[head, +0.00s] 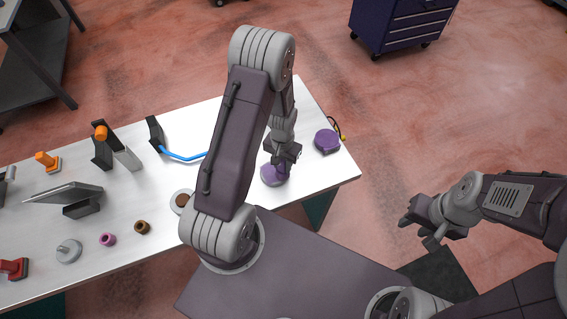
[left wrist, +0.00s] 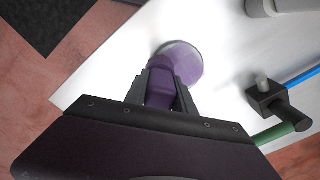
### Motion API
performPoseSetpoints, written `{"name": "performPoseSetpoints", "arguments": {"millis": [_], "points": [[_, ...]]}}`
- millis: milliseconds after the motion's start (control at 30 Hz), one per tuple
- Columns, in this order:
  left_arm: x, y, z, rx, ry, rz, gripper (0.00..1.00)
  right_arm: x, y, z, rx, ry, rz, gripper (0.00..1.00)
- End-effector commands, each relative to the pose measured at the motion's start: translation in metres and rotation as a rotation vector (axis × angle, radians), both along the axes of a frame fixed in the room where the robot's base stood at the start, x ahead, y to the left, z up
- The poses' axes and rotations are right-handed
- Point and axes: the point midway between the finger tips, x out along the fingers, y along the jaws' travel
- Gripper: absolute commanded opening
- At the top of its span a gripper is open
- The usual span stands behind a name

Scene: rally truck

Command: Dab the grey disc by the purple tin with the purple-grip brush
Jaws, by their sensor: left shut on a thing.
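My left gripper (head: 284,157) hangs over the right part of the white table. It is shut on the purple grip of the brush (left wrist: 160,92). The brush's far end is at or just above a round purple-and-grey thing (head: 274,176), also in the left wrist view (left wrist: 190,62). I cannot tell whether they touch, or whether this is the grey disc. The brush's head is hidden. A purple round tin (head: 327,140) stands to its right, near the table's right edge.
A blue bent rod (head: 182,157) with a dark holder lies left of my left arm. A brown-topped round item (head: 181,201) is partly hidden by that arm. Pink (head: 107,239) and brown (head: 142,227) rings lie at the front left.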

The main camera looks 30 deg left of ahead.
Motion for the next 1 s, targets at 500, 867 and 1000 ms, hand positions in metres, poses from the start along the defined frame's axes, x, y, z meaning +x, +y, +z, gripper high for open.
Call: {"name": "performPoseSetpoints", "arguments": {"millis": [500,867,1000], "points": [[-0.011,0.009,-0.001,0.000,0.000,0.000,0.00,0.000,0.000,0.000,0.000,0.000,0.000,0.36],[0.002,-0.002,-0.002,0.000,-0.001,-0.001,0.00,0.000,0.000,0.000,0.000,0.000,0.000,0.36],[0.004,-0.003,-0.003,0.000,-0.001,0.000,0.00,0.000,0.000,0.000,0.000,0.000,0.000,0.36]]}}
